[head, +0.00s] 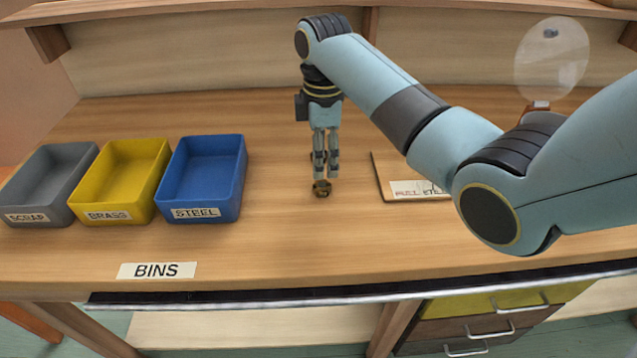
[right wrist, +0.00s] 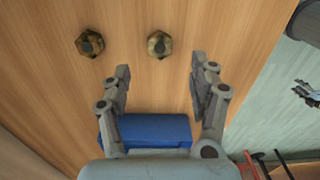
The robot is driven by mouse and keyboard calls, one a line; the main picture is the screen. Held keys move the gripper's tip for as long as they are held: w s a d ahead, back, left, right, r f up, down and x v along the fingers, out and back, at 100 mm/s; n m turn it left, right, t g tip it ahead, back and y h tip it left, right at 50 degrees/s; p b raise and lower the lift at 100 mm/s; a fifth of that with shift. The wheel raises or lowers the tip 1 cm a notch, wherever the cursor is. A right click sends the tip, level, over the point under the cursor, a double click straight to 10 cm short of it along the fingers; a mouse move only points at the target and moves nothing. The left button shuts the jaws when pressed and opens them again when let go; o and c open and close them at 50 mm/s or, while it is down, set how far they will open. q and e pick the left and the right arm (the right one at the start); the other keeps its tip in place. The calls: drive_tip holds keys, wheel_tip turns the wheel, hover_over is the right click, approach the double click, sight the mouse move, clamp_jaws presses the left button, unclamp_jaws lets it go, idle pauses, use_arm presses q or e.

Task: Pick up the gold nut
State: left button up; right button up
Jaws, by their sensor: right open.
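A gold-brown hex nut (head: 321,188) lies on the wooden bench just below and in front of my right gripper (head: 326,173). The right wrist view shows two nuts: a gold one (right wrist: 159,44) with a dark centre, and a browner one (right wrist: 90,42) to its left. My right gripper (right wrist: 160,68) points down, open and empty. The gold nut lies in line with the gap between its fingers, beyond the tips; neither finger visibly touches it. In the head view the fingers largely hide what is behind them. My left gripper is not in view.
A grey scrap bin (head: 12,207), a yellow brass bin (head: 82,203) and a blue steel bin (head: 205,207) stand at left. A flat board with a label (head: 381,178) lies right of the gripper. The bench between blue bin and gripper is clear.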

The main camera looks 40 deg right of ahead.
sight(322, 185)
drive_tip(key=shift+s+f, duration=0.15)
drive_tip(key=shift+f, duration=0.75)
wheel_tip(322, 185, down, 6)
drive_tip(key=shift+r, duration=0.25)
drive_tip(key=c, duration=0.7)
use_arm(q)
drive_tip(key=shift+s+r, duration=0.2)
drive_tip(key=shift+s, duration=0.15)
use_arm(e)
clamp_jaws()
drive_tip(key=shift+r, duration=0.1)
